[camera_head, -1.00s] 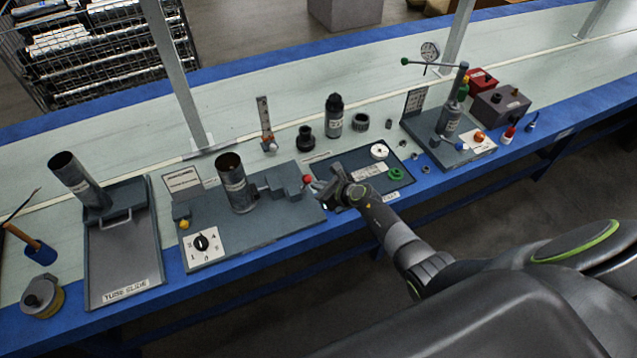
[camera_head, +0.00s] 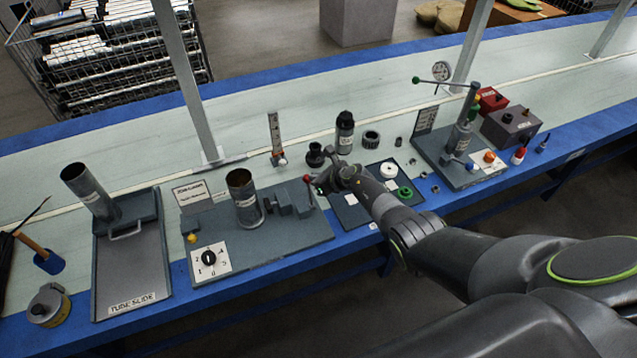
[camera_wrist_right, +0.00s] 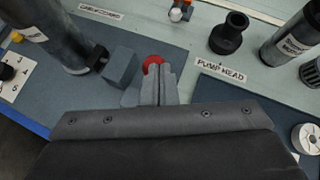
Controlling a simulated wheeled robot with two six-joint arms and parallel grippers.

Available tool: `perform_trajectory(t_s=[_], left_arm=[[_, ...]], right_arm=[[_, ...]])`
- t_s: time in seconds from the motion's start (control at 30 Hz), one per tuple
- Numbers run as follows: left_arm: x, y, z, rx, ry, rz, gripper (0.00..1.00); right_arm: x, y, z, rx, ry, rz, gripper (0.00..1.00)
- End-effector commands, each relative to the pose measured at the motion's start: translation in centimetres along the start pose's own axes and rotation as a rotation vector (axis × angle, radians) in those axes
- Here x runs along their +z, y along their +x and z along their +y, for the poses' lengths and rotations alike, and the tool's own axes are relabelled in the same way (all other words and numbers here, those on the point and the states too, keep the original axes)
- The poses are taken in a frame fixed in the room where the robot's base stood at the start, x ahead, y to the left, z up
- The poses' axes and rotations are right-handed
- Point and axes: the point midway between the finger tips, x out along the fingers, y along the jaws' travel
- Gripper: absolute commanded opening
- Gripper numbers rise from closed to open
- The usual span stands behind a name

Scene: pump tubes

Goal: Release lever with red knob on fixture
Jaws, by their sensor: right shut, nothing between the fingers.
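The fixture (camera_head: 285,236) is a blue-grey plate with clamp blocks (camera_head: 290,202) and an upright metal tube (camera_head: 244,200). The lever's red knob (camera_head: 307,179) shows at the right end of the blocks, above them in the head view. My right gripper (camera_head: 320,184) is at the knob's right side. In the right wrist view the red knob (camera_wrist_right: 152,61) sits just beyond the fingertips of my right gripper (camera_wrist_right: 160,72). Its fingers are shut with nothing between them. They partly cover the knob, so I cannot tell whether they touch it. My left gripper is out of view.
The tube slide tray (camera_head: 128,270) is at left.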

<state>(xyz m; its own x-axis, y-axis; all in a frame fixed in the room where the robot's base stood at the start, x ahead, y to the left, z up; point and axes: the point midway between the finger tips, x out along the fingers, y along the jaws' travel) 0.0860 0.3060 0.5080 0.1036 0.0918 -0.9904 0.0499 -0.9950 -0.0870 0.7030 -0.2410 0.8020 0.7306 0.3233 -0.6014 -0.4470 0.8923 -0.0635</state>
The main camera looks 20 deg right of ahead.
Motion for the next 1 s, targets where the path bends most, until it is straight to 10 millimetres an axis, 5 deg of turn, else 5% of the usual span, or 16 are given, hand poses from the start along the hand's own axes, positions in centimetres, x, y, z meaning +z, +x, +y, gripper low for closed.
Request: perform_trajectory(t_s=[0.77, 1.0], left_arm=[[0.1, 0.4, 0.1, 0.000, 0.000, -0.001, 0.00], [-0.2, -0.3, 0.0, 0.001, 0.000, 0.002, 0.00]], right_arm=[[0.6, 0.4, -0.3, -0.003, -0.002, -0.006, 0.00], [0.6, -0.9, -1.9, -0.007, -0.001, -0.004, 0.00]])
